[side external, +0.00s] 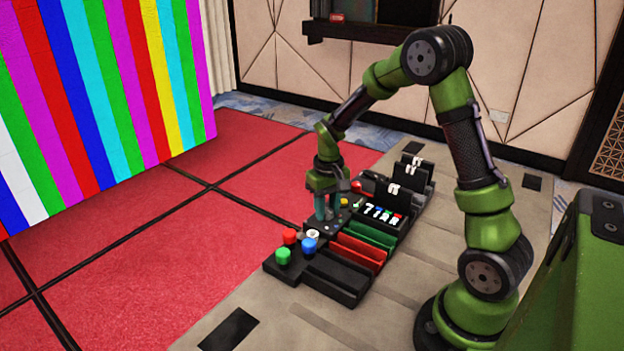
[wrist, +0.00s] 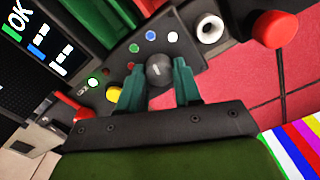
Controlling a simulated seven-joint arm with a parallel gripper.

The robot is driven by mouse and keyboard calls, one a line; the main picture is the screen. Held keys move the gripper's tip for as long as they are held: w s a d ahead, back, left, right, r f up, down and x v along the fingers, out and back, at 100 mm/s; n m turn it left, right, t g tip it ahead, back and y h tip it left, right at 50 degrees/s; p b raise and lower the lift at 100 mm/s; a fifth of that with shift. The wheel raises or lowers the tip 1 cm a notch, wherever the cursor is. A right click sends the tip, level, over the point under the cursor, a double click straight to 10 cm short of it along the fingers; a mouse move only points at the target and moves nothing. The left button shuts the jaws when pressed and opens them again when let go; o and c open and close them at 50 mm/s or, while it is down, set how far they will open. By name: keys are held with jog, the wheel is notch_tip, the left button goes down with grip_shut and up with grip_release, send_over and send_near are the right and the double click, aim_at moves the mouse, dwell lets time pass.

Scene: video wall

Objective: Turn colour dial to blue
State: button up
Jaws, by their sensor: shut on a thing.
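The colour dial (wrist: 159,70) is a dark round knob on a black panel in the wrist view. Small coloured dots ring it: blue (wrist: 149,36), white, green, red and others, with one white dot near its far right. My gripper (wrist: 160,84) has its two green fingers on either side of the knob, shut on it. In the side view my gripper (side external: 326,214) points down at the console, and its fingers hide the dial. Which dot the dial points to cannot be told.
The black console (side external: 320,285) carries red, blue (side external: 309,245) and green (side external: 283,256) knobs, slotted trays and small display screens. A striped video wall (side external: 100,100) stands at the left.

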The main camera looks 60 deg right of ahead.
aim_at(327, 209)
jog(key=shift+m, duration=0.6)
jog(key=o, duration=1)
jog(key=shift+o, duration=0.2)
notch_tip(327, 209, up, 17)
jog(key=s+a+r+n+t+y, duration=0.2)
jog(key=s+a+t, duration=0.5)
jog(key=s+a, duration=0.7)
jog(key=shift+a+r, duration=0.2)
jog(key=shift+a, duration=0.75)
